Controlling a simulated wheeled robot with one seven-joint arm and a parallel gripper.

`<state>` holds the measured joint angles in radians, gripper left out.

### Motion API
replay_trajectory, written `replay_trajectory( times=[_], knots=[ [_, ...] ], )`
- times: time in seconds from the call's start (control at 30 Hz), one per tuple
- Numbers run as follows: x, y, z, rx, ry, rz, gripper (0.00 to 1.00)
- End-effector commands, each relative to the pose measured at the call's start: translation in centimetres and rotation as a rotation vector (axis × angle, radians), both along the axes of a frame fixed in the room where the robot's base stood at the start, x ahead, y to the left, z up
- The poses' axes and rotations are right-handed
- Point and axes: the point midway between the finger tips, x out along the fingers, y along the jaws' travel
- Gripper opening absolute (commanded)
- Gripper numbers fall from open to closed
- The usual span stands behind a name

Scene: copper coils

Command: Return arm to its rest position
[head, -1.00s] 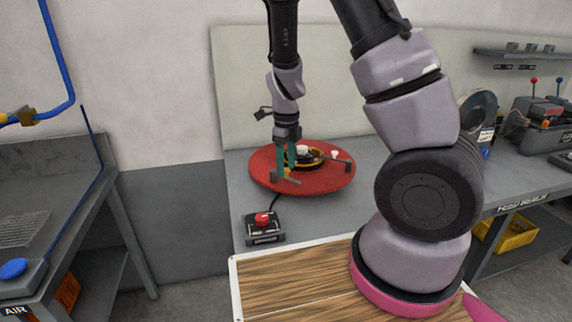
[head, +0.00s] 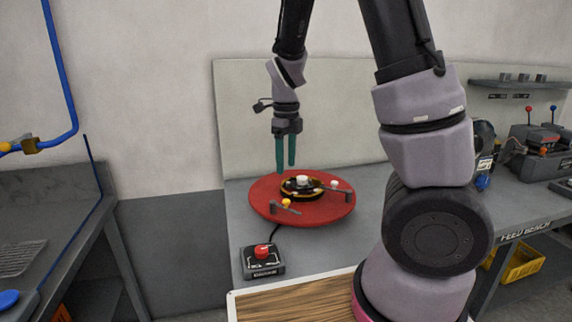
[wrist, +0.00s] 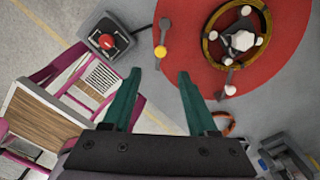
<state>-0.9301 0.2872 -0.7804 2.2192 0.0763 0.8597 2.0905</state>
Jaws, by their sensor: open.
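My gripper (head: 286,153) is open and empty, with two teal fingers pointing down. In the head view it hangs above the rear left part of a round red turntable (head: 265,207), apart from it. In the wrist view the open fingers (wrist: 155,100) show with nothing between them. A black and brass ring-shaped coil (head: 302,188) with a white hub lies on the turntable. The coil also shows at the upper right of the wrist view (wrist: 212,50).
A red push button on a dark box (head: 262,259) stands in front of the turntable on the grey bench (head: 375,195). Small levers with yellow (head: 286,203) and white knobs (head: 334,184) sit on the turntable. Machines (head: 540,125) stand at right. A blue pipe runs at left.

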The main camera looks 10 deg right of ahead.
Motion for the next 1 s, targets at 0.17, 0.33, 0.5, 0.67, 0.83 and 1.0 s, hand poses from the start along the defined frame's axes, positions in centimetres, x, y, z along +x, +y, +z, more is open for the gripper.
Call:
replay_trajectory(
  times=[0.17,0.33,0.5,0.67,0.83,1.0],
  knots=[
    [-0.2,-0.1,0.4,0.018,-0.005,0.032,0.59],
    [-1.3,-1.1,3.5,0.120,-0.059,0.267,0.59],
    [-3.7,-2.5,9.0,0.191,-0.225,0.672,0.59],
    [-6.8,-4.1,14.0,0.123,-0.417,1.067,0.59],
    [-10.6,-5.5,18.3,-0.099,-0.570,1.470,0.59],
    [-13.7,-6.2,20.5,-0.350,-0.598,1.770,0.59]
  ],
)
